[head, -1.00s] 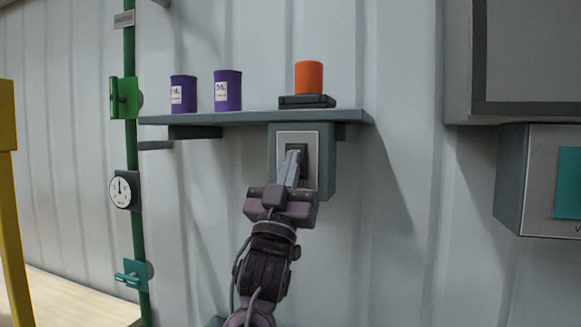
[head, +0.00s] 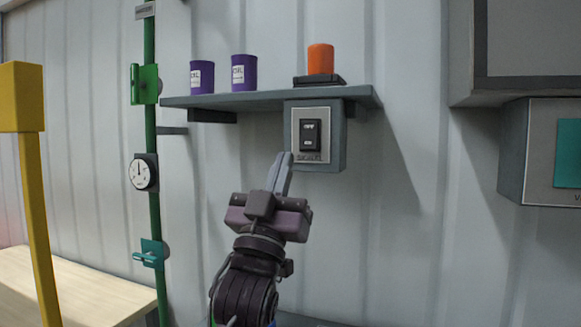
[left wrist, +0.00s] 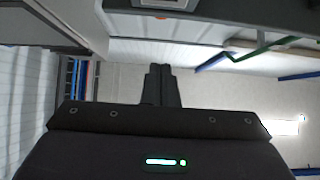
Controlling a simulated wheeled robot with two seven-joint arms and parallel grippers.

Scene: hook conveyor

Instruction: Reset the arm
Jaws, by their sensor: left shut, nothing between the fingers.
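My left gripper (head: 284,158) is in the head view, just below and left of the switch box (head: 336,138). Its fingers are together and empty, and they look apart from the box. The box hangs under the shelf and carries a dark rocker switch (head: 311,135) on a light plate. In the left wrist view the closed fingers of my left gripper (left wrist: 160,70) point away from the camera, with nothing between them. My right gripper is in neither view.
The grey shelf (head: 270,99) holds two purple cans (head: 244,72) and an orange cylinder (head: 320,59) on a dark base. A green pipe (head: 150,200) with valves and a gauge (head: 144,172) stands left. A yellow post (head: 38,220) and wooden surface (head: 95,290) are further left.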

